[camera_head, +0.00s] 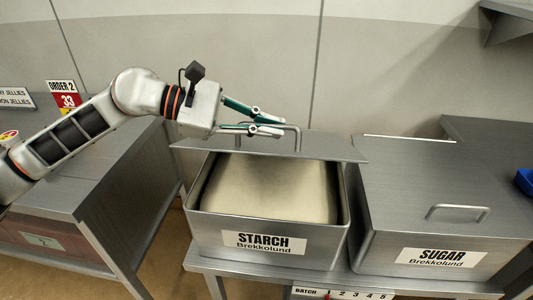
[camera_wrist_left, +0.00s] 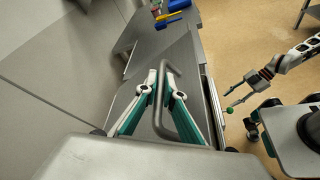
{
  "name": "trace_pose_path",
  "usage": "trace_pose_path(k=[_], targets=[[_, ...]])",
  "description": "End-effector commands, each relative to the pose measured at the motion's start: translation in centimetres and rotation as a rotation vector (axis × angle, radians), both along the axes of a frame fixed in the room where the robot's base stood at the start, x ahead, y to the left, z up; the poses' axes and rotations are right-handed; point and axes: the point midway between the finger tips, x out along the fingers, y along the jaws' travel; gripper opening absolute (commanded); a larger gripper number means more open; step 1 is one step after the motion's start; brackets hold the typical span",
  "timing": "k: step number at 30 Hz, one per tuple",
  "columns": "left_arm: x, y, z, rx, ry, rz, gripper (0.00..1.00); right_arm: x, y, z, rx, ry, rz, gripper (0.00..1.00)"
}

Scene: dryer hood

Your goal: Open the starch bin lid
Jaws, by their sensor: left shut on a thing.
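The starch bin (camera_head: 212,226) is a grey metal box labelled STARCH, full of pale powder. Its flat lid (camera_head: 335,148) sits pushed back over the rear of the bin, so the front and most of the powder (camera_head: 270,190) are uncovered. My left gripper (camera_head: 272,124) is at the lid's bar handle (camera_head: 298,138) and shut on it. In the left wrist view, the handle (camera_wrist_left: 160,100) stands between the two fingers. My right gripper (camera_wrist_left: 231,103) shows at the right of the left wrist view, away from the bins, its fingers apart and empty.
The sugar bin (camera_head: 445,257) stands right of the starch bin with its lid closed. A metal table (camera_head: 105,170) with an order 2 sign (camera_head: 65,98) is at the left. A wall (camera_head: 270,60) is behind. A blue object (camera_head: 525,181) lies at the right edge.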

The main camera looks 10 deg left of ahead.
Motion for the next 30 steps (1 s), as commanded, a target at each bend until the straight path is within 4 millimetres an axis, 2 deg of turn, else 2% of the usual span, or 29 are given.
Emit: trace_pose_path(k=[1,9,15,28,30], targets=[[0.6,-0.1,1.7,-0.007,0.016,0.001,0.0,-0.1,0.1,0.3,0.003,0.001,0.0,0.4],[2.9,-0.1,4.3,-0.007,0.137,0.0,0.0,-0.5,0.2,0.3,0.008,0.01,-0.001,0.4],[3.7,-0.1,5.0,-0.005,0.176,0.001,0.0,-0.2,0.1,0.6,0.01,0.004,-0.003,0.4],[3.9,0.0,5.0,-0.005,0.183,0.001,0.0,-0.1,0.0,0.6,0.007,0.003,-0.004,0.4],[3.9,0.0,4.9,-0.004,0.183,0.001,0.0,0.1,-0.2,0.9,0.004,-0.003,-0.002,0.22]])
